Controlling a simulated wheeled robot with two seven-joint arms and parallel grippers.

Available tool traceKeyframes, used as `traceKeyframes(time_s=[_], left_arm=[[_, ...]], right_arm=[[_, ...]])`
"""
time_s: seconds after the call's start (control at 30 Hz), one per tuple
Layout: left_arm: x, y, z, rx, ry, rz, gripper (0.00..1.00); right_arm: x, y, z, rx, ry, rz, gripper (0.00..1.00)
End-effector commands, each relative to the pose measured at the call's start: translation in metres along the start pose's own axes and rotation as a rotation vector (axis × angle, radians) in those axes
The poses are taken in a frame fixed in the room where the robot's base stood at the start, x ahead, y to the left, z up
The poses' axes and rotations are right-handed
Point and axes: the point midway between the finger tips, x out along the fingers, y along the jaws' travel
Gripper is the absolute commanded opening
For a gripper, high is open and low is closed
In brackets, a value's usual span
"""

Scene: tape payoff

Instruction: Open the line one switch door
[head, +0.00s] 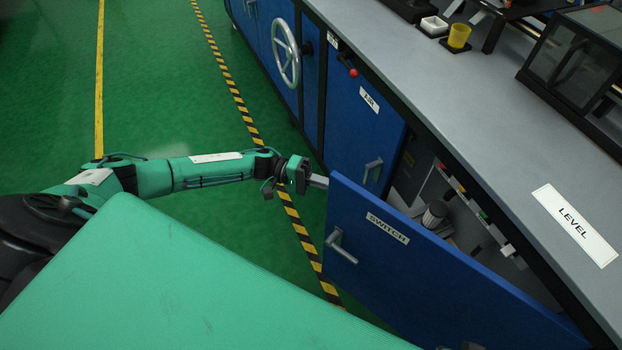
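The blue switch door (430,275), labelled SWITCH, stands partly open, swung out from the cabinet. Its grey handle (340,246) is on its outer face, near the free edge. My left gripper (319,181) is at the top corner of that free edge, close to the door. I cannot tell whether it touches the door, and its finger gap is not clear. My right gripper is not recognisable; a small dark and grey part shows at the bottom edge.
Behind the door, the cabinet opening shows a grey cylinder (434,214) and coloured parts. A shut blue door (362,118) with a handle is beside it. The grey worktop (480,110) overhangs the cabinets. A handwheel (286,53) sticks out farther back. Green floor at left is clear.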

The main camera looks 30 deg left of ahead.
Motion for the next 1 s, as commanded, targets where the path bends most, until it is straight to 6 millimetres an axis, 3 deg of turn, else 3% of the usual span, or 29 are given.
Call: traceKeyframes(time_s=[0.13, 0.2, 0.4, 1.0], left_arm=[[0.033, 0.001, 0.001, 0.0, -0.002, 0.003, 0.0], [0.022, 0.0, 0.014, -0.002, 0.001, -0.002, 0.0], [0.016, 0.0, 0.033, -0.001, 0.002, -0.001, 0.0], [0.015, 0.001, 0.039, 0.0, 0.004, 0.0, 0.0]], right_arm=[[0.001, 0.0, 0.0, 0.0, 0.0, 0.0, 0.36], [0.0, 0.0, -0.001, -0.001, 0.001, 0.0, 0.36], [0.009, 0.0, 0.003, -0.001, -0.015, 0.001, 0.36], [0.007, 0.0, -0.002, 0.0, -0.006, 0.0, 0.36]])
